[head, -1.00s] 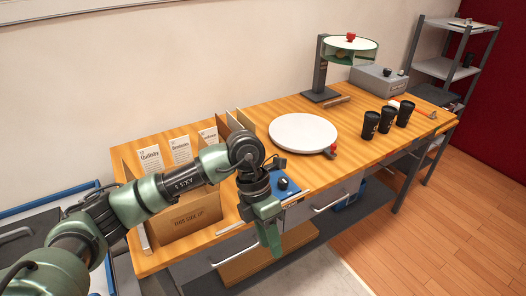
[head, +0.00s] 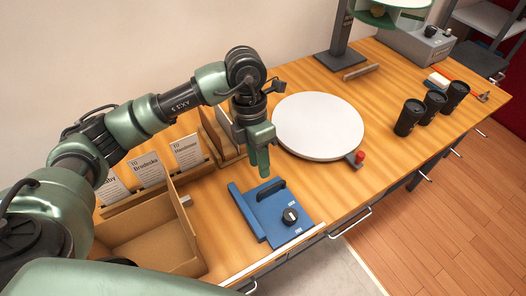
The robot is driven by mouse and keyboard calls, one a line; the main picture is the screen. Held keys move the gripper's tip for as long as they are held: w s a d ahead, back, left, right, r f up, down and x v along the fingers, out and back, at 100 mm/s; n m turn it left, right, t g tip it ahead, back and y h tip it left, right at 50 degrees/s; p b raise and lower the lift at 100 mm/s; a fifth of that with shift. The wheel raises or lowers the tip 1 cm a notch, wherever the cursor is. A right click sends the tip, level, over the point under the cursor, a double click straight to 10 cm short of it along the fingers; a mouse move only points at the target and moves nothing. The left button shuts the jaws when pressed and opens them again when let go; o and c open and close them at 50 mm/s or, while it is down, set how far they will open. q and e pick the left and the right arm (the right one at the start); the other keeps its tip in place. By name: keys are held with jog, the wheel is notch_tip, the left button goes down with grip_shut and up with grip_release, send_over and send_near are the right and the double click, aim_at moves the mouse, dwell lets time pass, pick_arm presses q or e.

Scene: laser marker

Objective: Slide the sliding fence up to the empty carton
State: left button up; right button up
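My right gripper is out of view.
A white round turntable (head: 318,126) with a red knob (head: 360,156) is right of my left gripper. Printed cards (head: 146,168) and brown dividers (head: 215,135) stand behind the carton. Several black cups (head: 409,117) are at the right. A pale rail (head: 275,258) runs along the front edge.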

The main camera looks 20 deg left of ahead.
aim_at(264, 190)
pick_arm(q)
jog(key=x, duration=0.2)
jog(key=p+x, duration=0.1)
jog(key=x, duration=0.1)
jog(key=p+x, duration=0.1)
jog(key=x, duration=0.1)
jog(key=shift+s+d+f, duration=0.1)
jog(key=shift+s+d, duration=0.15)
jog(key=shift+s, duration=0.05)
jog(key=shift+d+f, duration=0.1)
jog(key=shift+f, duration=0.4)
grip_shut()
dwell(0.9)
